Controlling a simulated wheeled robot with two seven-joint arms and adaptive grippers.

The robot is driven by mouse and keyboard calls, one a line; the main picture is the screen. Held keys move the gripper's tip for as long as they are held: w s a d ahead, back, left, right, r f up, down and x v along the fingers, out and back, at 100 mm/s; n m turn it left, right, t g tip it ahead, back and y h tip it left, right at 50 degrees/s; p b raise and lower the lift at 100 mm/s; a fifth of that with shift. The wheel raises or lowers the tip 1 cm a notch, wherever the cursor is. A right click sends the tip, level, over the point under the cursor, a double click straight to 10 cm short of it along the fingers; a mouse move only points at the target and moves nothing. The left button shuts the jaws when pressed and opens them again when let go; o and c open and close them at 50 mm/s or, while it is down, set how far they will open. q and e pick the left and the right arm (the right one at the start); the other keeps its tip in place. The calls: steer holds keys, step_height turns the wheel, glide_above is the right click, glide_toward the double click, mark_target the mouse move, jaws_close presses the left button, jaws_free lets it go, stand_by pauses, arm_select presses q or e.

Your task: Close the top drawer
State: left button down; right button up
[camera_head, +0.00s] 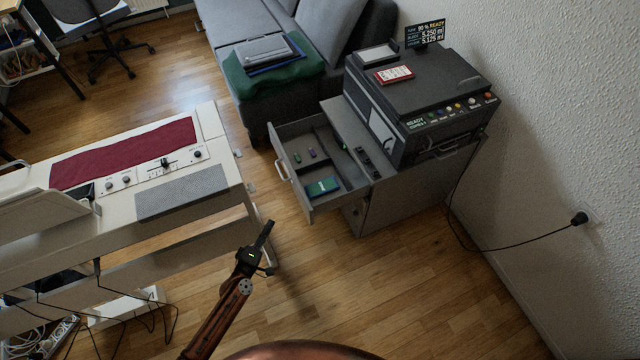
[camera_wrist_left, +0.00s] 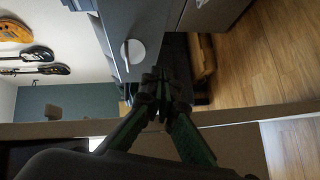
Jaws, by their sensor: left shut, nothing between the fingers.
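The top drawer (camera_head: 329,184) of the grey cabinet (camera_head: 400,196) is pulled out to the left in the head view. It has a light handle (camera_head: 281,170) on its front, and a green-blue box (camera_head: 322,187) and small items lie inside. My left gripper (camera_head: 267,229) is shut and empty, in front of and below the drawer in the picture, apart from it. In the left wrist view its fingers (camera_wrist_left: 160,112) meet below a grey panel (camera_wrist_left: 140,40) with a round white piece on it. My right gripper is in neither view.
A printer (camera_head: 420,95) stands on the cabinet. A sofa (camera_head: 265,60) is behind. Bare wooden floor (camera_head: 400,290) lies in front of the cabinet, with a cable (camera_head: 510,245) at the wall.

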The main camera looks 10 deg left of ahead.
mark_target(293, 178)
arm_select(q)
steer(key=w+d+r, duration=0.1)
steer(key=w+r, duration=0.1)
steer(key=w, duration=0.2)
steer(key=w+d+r+n+t+b, duration=0.1)
steer(key=w+d+r, duration=0.1)
steer(key=w, duration=0.2)
steer(key=w+d+r+n+b, duration=0.1)
steer(key=w+r, duration=0.1)
steer(key=w, duration=0.2)
steer(key=shift+w+d+r+t+h, duration=0.15)
steer(key=shift+w+r+t+h, duration=0.05)
steer(key=shift+r+t+h, duration=0.15)
steer(key=shift+w+d, duration=0.1)
steer(key=shift+w, duration=0.6)
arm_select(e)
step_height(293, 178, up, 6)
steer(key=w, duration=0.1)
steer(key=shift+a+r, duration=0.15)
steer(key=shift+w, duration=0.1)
arm_select(q)
steer(key=shift+w+d, duration=0.1)
